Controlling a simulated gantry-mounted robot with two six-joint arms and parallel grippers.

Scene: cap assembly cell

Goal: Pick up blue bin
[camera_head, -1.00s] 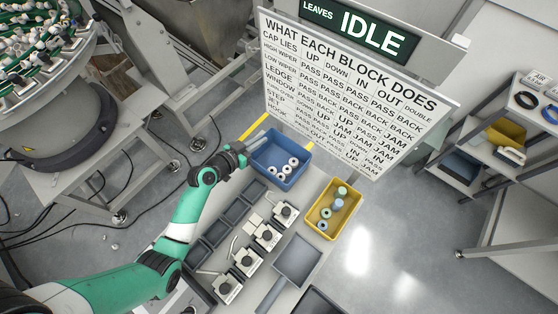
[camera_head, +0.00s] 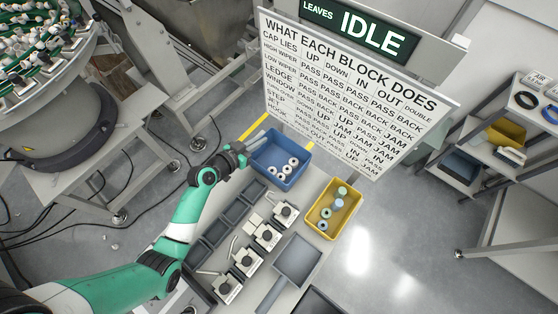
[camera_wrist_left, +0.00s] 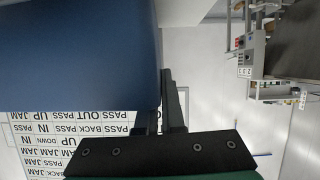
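The blue bin (camera_head: 292,178) stands at the far end of the work table in the head view, with several white rings inside. In the left wrist view the bin (camera_wrist_left: 80,55) is a large blue surface filling the upper left. My left gripper (camera_head: 258,138) is at the bin's left rim, fingers pointing away along it. In the wrist view the fingers (camera_wrist_left: 172,100) look close together right beside the bin's edge. I cannot tell whether they grip the wall. My right gripper is not in view.
A yellow bin (camera_head: 349,221) with several green and blue pieces stands right of the blue bin. A row of grey trays (camera_head: 236,211) and several white block fixtures (camera_head: 265,236) lie nearer. The large sign (camera_head: 355,90) rises behind the bins.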

